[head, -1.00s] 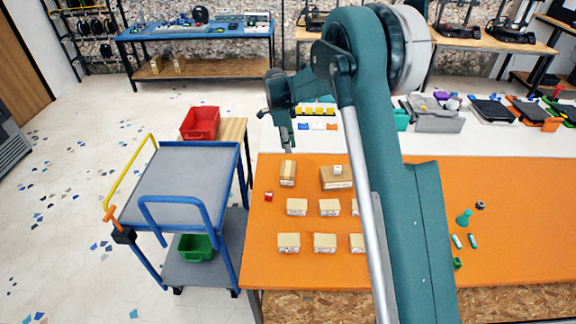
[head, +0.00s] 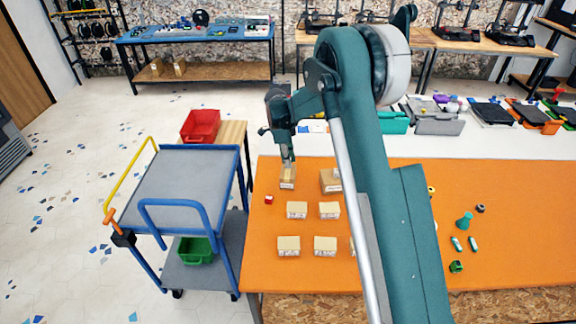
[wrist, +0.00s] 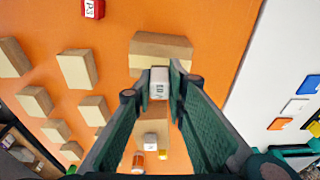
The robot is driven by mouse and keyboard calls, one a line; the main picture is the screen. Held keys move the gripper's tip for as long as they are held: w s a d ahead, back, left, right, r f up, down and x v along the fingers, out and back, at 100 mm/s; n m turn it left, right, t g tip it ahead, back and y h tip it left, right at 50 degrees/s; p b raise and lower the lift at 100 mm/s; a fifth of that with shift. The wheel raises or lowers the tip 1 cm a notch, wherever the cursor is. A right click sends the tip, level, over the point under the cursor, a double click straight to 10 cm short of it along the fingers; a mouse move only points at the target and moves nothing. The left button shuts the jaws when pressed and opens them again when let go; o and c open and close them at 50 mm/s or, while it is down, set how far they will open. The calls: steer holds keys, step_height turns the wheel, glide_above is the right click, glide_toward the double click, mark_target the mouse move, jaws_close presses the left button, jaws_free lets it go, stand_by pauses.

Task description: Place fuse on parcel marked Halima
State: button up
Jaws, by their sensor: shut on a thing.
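My gripper (wrist: 158,88) is shut on a small whitish block with a dark marking (wrist: 159,82), which I take to be the fuse. In the head view, my gripper (head: 288,160) is just above a tan parcel (head: 287,182) at the back left of the orange mat. In the wrist view this parcel (wrist: 160,46) lies beyond the fingertips; I cannot tell whether the block touches it. Several other parcels, such as one (head: 297,210) and another (head: 289,246), stand in rows nearer. Their labels are too small to read, so I cannot tell which says Halima.
A larger parcel (head: 328,182) stands to the right, partly behind my arm; a small white block (wrist: 150,139) rests on it. A red cube (head: 269,199) lies left of the parcels. Green pieces (head: 465,219) are at the right. A blue trolley (head: 185,182) stands left of the table.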

steer(key=shift+f, duration=1.25)
steer(key=shift+f, duration=0.1)
steer(key=o, duration=0.8)
steer(key=r, duration=0.4)
steer(key=a+r, duration=0.1)
steer(key=r, duration=0.7)
steer(key=shift+a, duration=0.4)
steer(key=shift+r, duration=0.1)
